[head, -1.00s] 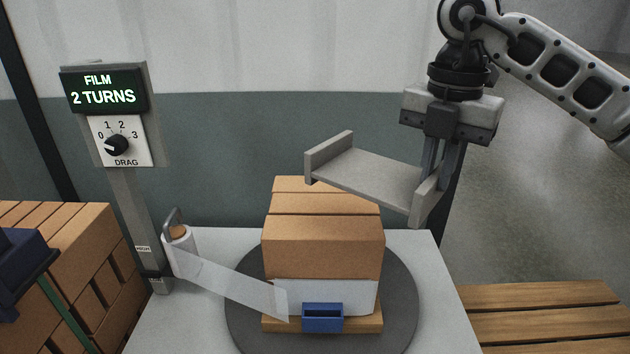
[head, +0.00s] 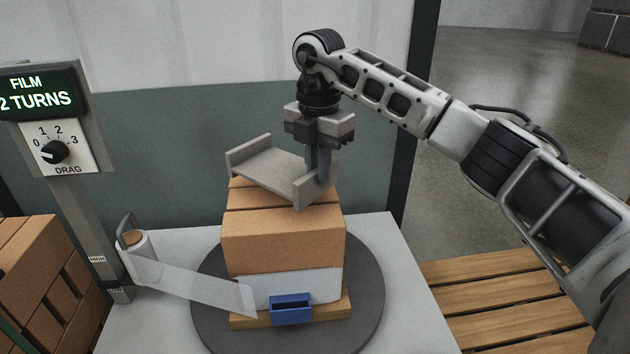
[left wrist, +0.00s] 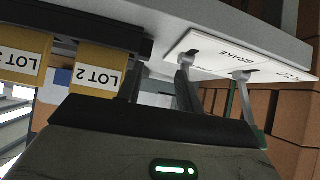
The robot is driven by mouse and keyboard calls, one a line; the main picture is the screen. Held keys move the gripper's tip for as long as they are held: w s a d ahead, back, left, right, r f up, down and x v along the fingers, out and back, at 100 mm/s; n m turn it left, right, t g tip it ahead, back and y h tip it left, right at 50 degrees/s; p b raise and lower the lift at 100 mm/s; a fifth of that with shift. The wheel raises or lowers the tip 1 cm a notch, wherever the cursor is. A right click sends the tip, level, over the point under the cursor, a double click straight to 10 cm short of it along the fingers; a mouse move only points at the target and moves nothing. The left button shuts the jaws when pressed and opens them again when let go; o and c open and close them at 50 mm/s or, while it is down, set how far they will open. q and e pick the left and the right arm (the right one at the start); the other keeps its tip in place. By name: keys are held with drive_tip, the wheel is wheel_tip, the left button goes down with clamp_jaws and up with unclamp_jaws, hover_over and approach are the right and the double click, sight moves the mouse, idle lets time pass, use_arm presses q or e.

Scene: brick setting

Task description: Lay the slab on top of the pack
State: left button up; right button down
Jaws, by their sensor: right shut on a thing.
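The slab (head: 268,171) is a grey flat plate with a raised lip at each end. My right gripper (head: 318,178) is shut on its right end lip. The slab is over the pack's top in the head view, turned at an angle to it; whether it touches the pack I cannot tell. The pack (head: 282,241) is a stack of brown boxes with a pale band and a blue pocket (head: 291,308) low on its front. It stands on a dark round turntable (head: 366,310). The slab hides part of the pack's top.
A film roll (head: 136,250) left of the pack has a clear strip running to its base. A post with a sign (head: 38,93) and drag dial (head: 54,152) stands at left. Wooden slats (head: 480,285) lie at right. The left wrist view shows lot tags (left wrist: 97,76) and a brake plate (left wrist: 225,53).

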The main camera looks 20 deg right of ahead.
sight(315, 182)
use_arm(q)
drive_tip(key=shift+r, duration=0.1)
use_arm(e)
drive_tip(key=shift+w+a+f, duration=0.2)
drive_tip(key=shift+w+f, duration=0.15)
drive_tip(key=shift+f, duration=0.05)
use_arm(q)
drive_tip(key=shift+w, duration=0.15)
use_arm(e)
drive_tip(key=shift+f, duration=1.4)
drive_tip(key=shift+f, duration=0.15)
drive_tip(key=c, duration=1.5)
unclamp_jaws()
drive_tip(key=shift+s, duration=0.1)
drive_tip(key=shift+o, duration=0.2)
